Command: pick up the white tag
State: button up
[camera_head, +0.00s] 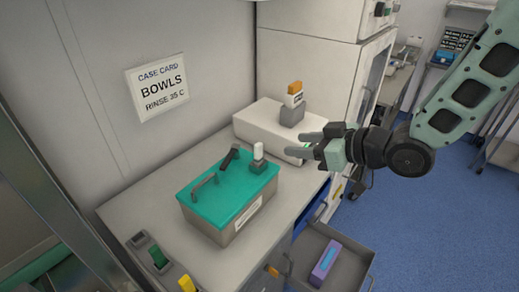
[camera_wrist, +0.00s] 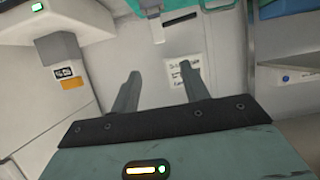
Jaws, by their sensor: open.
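What looks like the white tag (camera_head: 258,151) stands upright in a small grey holder (camera_head: 258,165) on the teal lid of a metal case (camera_head: 228,208). My gripper (camera_head: 297,146) is open and empty, its fingers pointing left in the head view. It is to the right of the white tag and apart from it, near the white machine at the back. In the wrist view, my open fingers (camera_wrist: 160,82) have nothing between them. A paper label (camera_wrist: 185,75) shows behind them. I cannot make out the white tag in the wrist view.
An orange-and-white piece (camera_head: 295,92) stands in a grey block on the white machine (camera_head: 265,122). The lid has a handle (camera_head: 204,183) and a dark upright part (camera_head: 229,157). Green (camera_head: 158,257) and yellow (camera_head: 186,283) pieces sit at front left. An open drawer (camera_head: 345,283) holds a purple box (camera_head: 325,262).

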aim_at(260, 145)
jog(key=shift+f+p+x, duration=0.15)
jog(key=shift+p+x, duration=1.1)
jog(key=shift+x, duration=2.1)
jog(key=shift+f+p+x, duration=0.2)
jog(key=shift+p+x, duration=1)
jog(key=shift+x, duration=2.15)
jog(key=shift+d, duration=0.1)
jog(key=shift+c, duration=0.3)
grip_shut()
